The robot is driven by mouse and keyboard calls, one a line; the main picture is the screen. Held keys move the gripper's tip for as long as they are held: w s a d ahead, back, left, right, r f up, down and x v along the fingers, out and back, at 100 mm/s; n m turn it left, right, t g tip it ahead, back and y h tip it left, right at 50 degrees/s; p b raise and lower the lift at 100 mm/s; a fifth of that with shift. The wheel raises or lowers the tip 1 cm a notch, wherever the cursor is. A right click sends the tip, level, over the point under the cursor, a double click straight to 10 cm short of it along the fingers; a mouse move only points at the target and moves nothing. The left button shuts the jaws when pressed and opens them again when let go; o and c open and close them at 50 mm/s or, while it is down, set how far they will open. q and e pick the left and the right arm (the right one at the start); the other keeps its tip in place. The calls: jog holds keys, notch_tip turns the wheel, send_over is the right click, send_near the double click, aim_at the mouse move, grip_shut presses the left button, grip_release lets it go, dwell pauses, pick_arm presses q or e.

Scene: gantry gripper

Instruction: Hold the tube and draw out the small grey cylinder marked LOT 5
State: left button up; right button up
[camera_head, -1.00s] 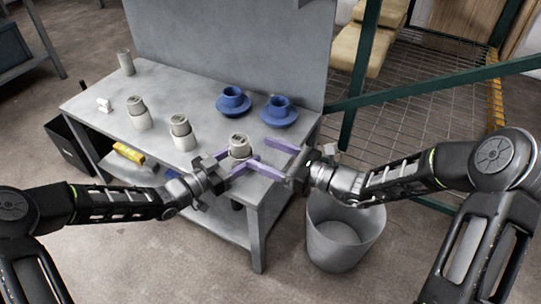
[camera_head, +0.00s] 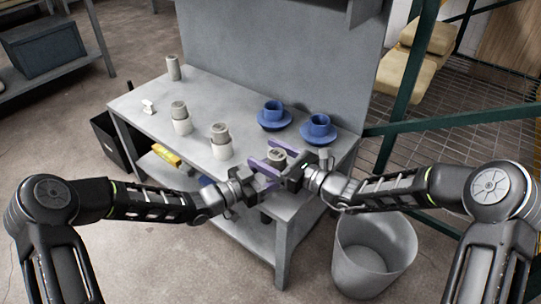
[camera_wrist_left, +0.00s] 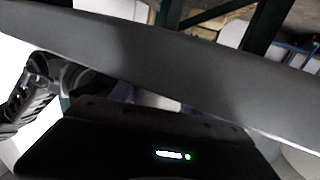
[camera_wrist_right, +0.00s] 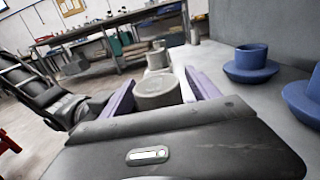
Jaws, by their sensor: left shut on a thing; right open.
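A small grey cylinder (camera_head: 277,153) stands at the table's front right, in a paler tube mostly hidden by my grippers. Its round top (camera_wrist_right: 157,88) shows in the right wrist view; no marking is legible. My right gripper (camera_head: 262,152) is open, with one purple finger on each side of the cylinder; I cannot tell whether either touches. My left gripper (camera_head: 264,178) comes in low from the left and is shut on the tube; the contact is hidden. In the left wrist view, a dark grey slab hides the tube.
Two similar tubes with grey cylinders (camera_head: 181,117) (camera_head: 220,140) stand to the left. Blue cups on saucers (camera_head: 272,115) (camera_head: 318,130) stand behind. A small white object (camera_head: 149,107) and a grey cylinder (camera_head: 173,67) are farther left. A bin (camera_head: 372,258) stands beside the table.

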jog(key=shift+c, duration=0.5)
grip_shut()
jog(key=shift+r, duration=0.2)
pick_arm(q)
jog(key=shift+c, duration=0.2)
pick_arm(e)
jog(key=shift+r, duration=1.5)
jog(key=shift+r, duration=1.4)
jog(key=shift+r, duration=0.1)
jog(key=shift+r, duration=1.4)
